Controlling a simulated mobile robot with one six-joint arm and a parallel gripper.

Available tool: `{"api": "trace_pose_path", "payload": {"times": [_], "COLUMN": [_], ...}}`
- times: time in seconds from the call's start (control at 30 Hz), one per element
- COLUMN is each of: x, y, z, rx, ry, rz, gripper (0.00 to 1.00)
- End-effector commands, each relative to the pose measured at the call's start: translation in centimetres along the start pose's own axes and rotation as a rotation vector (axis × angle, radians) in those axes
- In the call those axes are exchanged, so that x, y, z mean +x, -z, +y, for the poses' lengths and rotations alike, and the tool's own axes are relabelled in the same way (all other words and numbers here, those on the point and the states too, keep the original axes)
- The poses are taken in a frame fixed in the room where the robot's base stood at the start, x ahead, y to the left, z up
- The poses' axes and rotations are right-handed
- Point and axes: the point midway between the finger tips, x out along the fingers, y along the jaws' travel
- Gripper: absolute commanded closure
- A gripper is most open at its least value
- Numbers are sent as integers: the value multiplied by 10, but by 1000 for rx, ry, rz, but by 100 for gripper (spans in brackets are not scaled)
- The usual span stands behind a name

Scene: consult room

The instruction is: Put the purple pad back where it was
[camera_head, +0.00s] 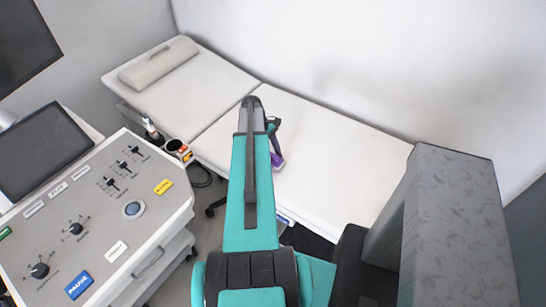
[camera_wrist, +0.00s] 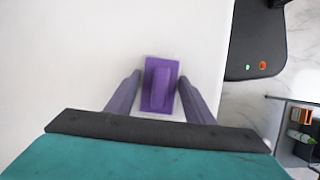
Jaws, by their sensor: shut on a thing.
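The purple pad (camera_wrist: 158,98) is a small block with a raised ridge, seen between the two fingers of my gripper (camera_wrist: 160,76) in the wrist view. My gripper is shut on it. In the head view the purple pad (camera_head: 277,161) shows as a small patch under my gripper (camera_head: 275,150), over the near edge of the white examination couch (camera_head: 335,152). My arm hides part of the couch there. I cannot tell whether the pad touches the couch top or is just above it.
A grey control console (camera_head: 98,222) with knobs and sliders stands at the left. A grey pillow (camera_head: 158,62) lies at the couch's far end. A dark rounded seat or pad (camera_wrist: 255,45) is right of the couch in the wrist view. The couch top is otherwise clear.

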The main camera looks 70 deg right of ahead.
Motion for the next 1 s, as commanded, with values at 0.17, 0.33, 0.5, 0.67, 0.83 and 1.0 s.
{"api": "trace_pose_path", "payload": {"times": [0.17, 0.33, 0.5, 0.67, 0.83, 1.0], "x": [3, 3, 5, 5, 5, 2], "y": [1, 1, 2, 2, 2, 1], "z": [0, 0, 0, 0, 0, 0], "rx": [0, 1, 1, 1, 1, 1], "ry": [-1, 0, 0, 0, 0, 0], "rz": [1, 0, 0, 0, 0, 0], "gripper": [73, 73, 51, 34, 34, 34]}}
